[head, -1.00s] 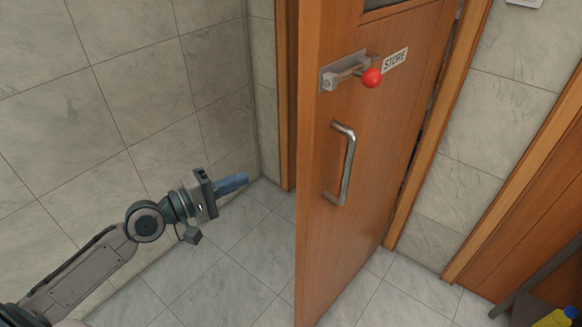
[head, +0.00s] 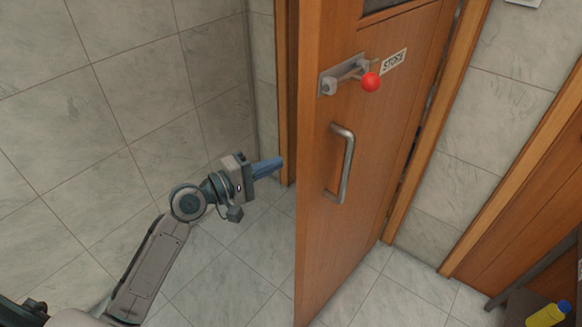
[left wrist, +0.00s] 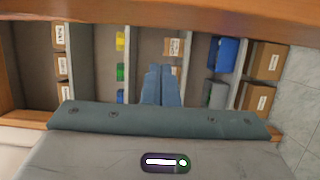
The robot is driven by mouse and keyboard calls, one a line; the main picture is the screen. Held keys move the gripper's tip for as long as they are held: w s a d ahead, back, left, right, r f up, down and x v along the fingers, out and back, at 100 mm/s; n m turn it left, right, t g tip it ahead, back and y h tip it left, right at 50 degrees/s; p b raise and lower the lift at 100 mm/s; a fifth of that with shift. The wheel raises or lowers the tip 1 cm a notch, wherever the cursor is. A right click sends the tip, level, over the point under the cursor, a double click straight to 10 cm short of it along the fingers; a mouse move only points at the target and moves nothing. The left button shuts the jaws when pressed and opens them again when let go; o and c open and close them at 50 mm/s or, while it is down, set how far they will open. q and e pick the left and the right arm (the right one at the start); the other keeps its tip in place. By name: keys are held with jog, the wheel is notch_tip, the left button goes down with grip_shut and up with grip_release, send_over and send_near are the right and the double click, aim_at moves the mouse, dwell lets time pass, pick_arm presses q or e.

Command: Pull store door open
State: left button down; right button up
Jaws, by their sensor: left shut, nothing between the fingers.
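The wooden store door (head: 375,200) stands partly open in the head view, its free edge toward me. My left gripper (head: 280,162) is shut and empty, left of the door's free edge, pointing toward the opening. In the left wrist view its blue fingers (left wrist: 161,85) are together, with shelves beyond them. Whether the fingers touch the door cannot be told. My right gripper is out of view.
Shelves inside the store hold brown boxes (left wrist: 265,60), a blue bin (left wrist: 222,54) and small yellow and green items. A tiled wall (head: 130,100) is at the left. The tiled floor (head: 235,265) left of the door is clear.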

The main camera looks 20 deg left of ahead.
pick_arm(q)
jog(key=d+p, duration=0.2)
jog(key=d, duration=0.3)
jog(key=shift+s, duration=0.1)
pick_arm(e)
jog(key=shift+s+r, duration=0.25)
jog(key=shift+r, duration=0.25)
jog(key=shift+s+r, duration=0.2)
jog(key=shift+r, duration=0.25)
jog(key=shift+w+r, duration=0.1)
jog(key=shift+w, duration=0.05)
